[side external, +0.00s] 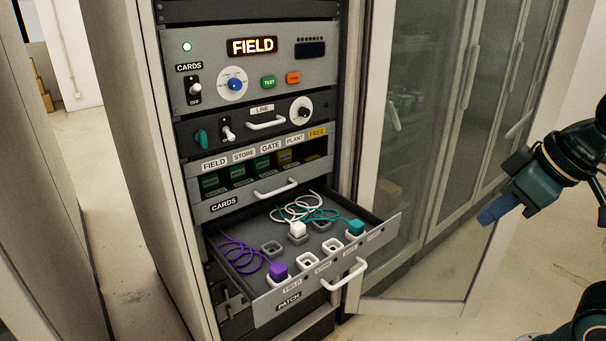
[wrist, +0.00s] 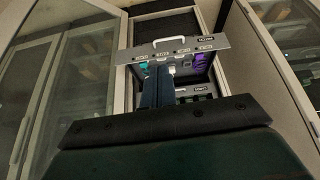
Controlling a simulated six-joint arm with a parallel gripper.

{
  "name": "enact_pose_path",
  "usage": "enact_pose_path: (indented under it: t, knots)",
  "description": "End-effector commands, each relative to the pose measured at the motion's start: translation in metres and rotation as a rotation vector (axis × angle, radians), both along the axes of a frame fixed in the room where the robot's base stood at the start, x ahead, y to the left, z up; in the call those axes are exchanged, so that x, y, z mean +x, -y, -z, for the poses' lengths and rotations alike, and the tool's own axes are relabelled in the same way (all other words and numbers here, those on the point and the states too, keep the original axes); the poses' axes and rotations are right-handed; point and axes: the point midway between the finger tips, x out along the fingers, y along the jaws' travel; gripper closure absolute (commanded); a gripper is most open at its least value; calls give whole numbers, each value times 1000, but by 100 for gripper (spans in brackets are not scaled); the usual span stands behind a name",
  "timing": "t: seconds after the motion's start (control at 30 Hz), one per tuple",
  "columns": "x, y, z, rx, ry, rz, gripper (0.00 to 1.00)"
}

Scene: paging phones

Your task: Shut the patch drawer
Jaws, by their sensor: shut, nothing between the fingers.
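The patch drawer (side external: 262,313) stands pulled out at the bottom of the rack in the side view. It has a white handle (side external: 344,274) on its front. Inside lie a purple cord with its plug (side external: 278,271), a white cord with its plug (side external: 297,229) and a teal cord with its plug (side external: 356,227). My gripper (side external: 494,213) is shut and empty, in the air to the right of the drawer, apart from it. In the wrist view the drawer front (wrist: 172,50) shows upside down beyond my gripper (wrist: 158,68), whose fingers hide part of the drawer.
Above the patch drawer is the cards drawer (side external: 259,198), with its own handle, below the line panel (side external: 250,127) and the FIELD display panel (side external: 240,70). A glass-doored cabinet (side external: 376,120) stands to the right.

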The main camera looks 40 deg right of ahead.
Motion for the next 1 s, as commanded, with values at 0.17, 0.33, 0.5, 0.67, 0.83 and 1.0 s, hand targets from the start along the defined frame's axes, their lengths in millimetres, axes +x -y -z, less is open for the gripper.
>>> enact_pose_path:
  t: [0.17,0.33,0.5,0.67,0.83,1.0]
  knots:
    - [23,-8,12,-41,-1,-130,100]
    - [53,-21,29,-90,12,-306,100]
    - [80,-36,50,-136,35,-484,100]
    - [102,-51,72,-172,63,-643,100]
    - [122,-68,97,-205,99,-801,100]
    - [137,-84,125,-238,142,-945,100]
